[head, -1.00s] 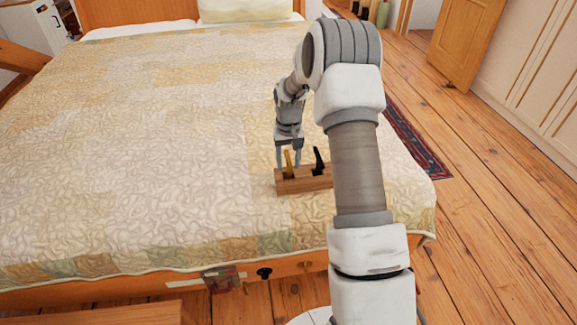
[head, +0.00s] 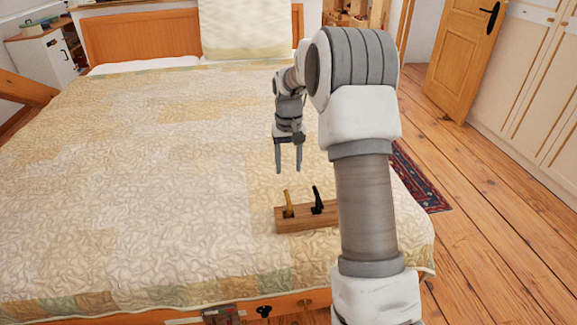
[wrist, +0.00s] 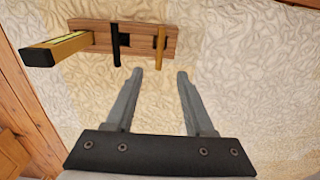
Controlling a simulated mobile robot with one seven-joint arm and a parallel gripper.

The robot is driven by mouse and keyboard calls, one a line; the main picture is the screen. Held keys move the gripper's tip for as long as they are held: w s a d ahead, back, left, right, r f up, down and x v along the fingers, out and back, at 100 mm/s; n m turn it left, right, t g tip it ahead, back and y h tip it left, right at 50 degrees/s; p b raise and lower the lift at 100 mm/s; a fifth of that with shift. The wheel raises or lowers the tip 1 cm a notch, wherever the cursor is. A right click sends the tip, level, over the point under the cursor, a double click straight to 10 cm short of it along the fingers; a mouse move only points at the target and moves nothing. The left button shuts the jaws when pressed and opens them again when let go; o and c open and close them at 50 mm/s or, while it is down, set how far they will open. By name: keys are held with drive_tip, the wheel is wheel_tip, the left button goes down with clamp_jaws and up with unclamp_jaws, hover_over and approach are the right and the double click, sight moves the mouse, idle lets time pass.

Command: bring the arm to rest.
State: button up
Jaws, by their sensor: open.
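My gripper (head: 288,170) hangs above the bed with its two fingers pointing down, open and with nothing between them. In the wrist view its fingers (wrist: 159,74) are spread apart over bare quilt. A wooden block (head: 302,226) lies on the quilt below, apart from the fingertips. A golden upright piece (head: 288,203) and a black one (head: 317,201) stand on it. The block also shows at the top of the wrist view (wrist: 141,38). A yellow bar with a black end (wrist: 40,54) sticks out at its left there. My arm hides the block's right end in the head view.
The bed's quilt (head: 130,190) is clear left of the block. Wooden floor (head: 500,220), a dark red rug (head: 420,180), a door (head: 465,50) and pale cupboards (head: 540,90) are to the right.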

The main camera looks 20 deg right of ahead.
drive_tip(key=s+a+r+n+t, duration=0.1)
drive_tip(key=s+a+r, duration=0.3)
drive_tip(key=s+r, duration=0.35)
drive_tip(key=s+a+r+t, duration=0.2)
drive_tip(key=s+a+r, duration=0.1)
drive_tip(key=s+r, duration=0.4)
drive_tip(key=s+a+r+n+t, duration=0.1)
drive_tip(key=s+a, duration=0.1)
drive_tip(key=s, duration=0.7)
drive_tip(key=s+a+r+t, duration=0.1)
drive_tip(key=s+a, duration=0.2)
drive_tip(key=s, duration=0.5)
wheel_tip(320, 180, up, 13)
drive_tip(key=p, duration=1.3)
drive_tip(key=shift+s+d, duration=0.25)
drive_tip(key=shift+s, duration=0.05)
